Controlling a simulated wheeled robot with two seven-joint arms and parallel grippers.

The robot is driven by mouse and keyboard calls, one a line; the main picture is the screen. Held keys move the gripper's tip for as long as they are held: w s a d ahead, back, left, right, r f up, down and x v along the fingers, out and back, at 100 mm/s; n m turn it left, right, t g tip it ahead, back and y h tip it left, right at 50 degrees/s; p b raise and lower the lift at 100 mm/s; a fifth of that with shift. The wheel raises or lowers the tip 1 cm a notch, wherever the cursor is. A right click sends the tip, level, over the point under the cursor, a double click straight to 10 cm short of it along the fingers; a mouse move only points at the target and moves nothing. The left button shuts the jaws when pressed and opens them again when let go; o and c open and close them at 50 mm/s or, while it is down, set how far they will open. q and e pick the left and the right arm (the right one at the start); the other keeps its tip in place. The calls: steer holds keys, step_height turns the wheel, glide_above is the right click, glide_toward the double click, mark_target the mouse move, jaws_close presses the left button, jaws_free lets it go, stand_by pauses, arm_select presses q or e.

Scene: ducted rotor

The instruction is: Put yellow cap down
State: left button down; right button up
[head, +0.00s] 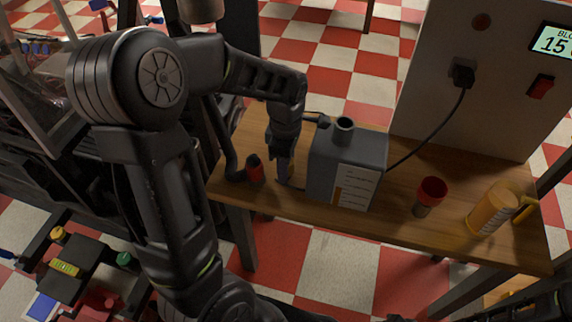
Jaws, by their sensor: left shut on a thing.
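My left gripper (285,176) points down at the wooden table (390,222), just left of a grey canister (345,172). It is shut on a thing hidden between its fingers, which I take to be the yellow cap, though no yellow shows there. The fingertips are close to the tabletop; I cannot tell whether the held thing touches it. The canister stands upright with a pale label on its front and an open round neck on top. My right gripper is not clearly in view.
A red and black item (255,170) stands close left of my left gripper. A red cup-like piece (431,190) and a yellow container (492,208) stand to the right. A grey panel (480,95) with a plugged-in black cord rises behind. The table's front edge is near.

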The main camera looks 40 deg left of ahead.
arm_select(q)
steer(key=shift+f, duration=0.2)
steer(key=c, duration=0.9)
jaws_free()
steer(key=shift+r, duration=0.1)
step_height(320, 180, up, 12)
steer(key=p, duration=0.2)
steer(key=shift+r, duration=0.15)
